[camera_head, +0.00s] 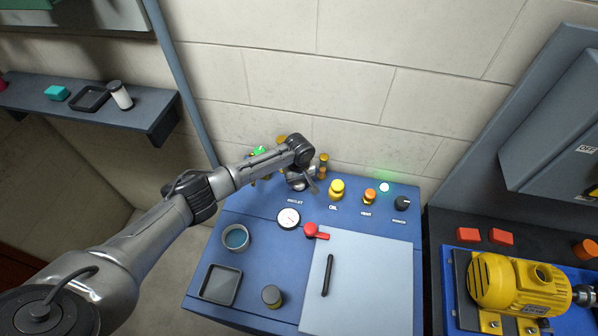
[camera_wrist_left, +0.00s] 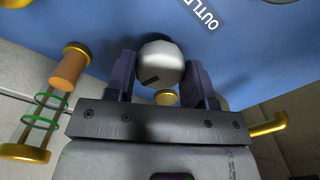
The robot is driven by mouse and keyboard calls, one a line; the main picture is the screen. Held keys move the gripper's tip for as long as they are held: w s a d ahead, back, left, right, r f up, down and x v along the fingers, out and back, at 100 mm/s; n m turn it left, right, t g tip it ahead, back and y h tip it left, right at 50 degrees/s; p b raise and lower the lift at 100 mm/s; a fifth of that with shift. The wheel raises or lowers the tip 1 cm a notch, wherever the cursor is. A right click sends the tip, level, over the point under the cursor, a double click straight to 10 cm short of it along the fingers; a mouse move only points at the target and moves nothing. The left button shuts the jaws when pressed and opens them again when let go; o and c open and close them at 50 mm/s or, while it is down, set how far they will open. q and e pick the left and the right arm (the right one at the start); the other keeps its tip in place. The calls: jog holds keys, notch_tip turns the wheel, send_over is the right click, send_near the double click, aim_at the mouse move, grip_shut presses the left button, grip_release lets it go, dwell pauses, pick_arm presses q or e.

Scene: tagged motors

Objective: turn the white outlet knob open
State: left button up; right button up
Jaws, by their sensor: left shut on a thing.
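The white outlet knob (camera_wrist_left: 161,60) sits between the two dark fingers of my left gripper (camera_wrist_left: 160,82) in the left wrist view. The fingers are shut on its sides. A short dark mark shows on the knob's pale face, toward its lower left edge. The OUTLET label (camera_wrist_left: 205,12) is on the blue panel beside it. In the head view my left gripper (camera_head: 303,184) is at the back of the blue bench (camera_head: 260,205), just behind the OUTLET label (camera_head: 294,202). The knob is mostly hidden there by the gripper. My right gripper is not in view.
Right of the gripper stand a yellow oil knob (camera_head: 336,190), an orange vent knob (camera_head: 369,196) and a black knob (camera_head: 402,203). In front are a round gauge (camera_head: 289,218) and a red-handled lever (camera_head: 315,232). Brass and green fittings (camera_head: 260,152) stand behind.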

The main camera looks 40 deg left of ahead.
pick_arm(q)
jog(key=shift+r+m+p, duration=0.15)
jog(key=shift+m+p, duration=0.8)
jog(key=shift+m, duration=0.15)
jog(key=m+p, duration=0.1)
jog(key=m, duration=0.2)
jog(key=shift+m, duration=0.3)
jog(key=m, duration=0.4)
jog(key=shift+m+p, duration=0.3)
jog(key=shift+p, duration=0.1)
jog(key=m, duration=0.3)
jog(key=shift+m, duration=0.7)
jog(key=o, duration=0.9)
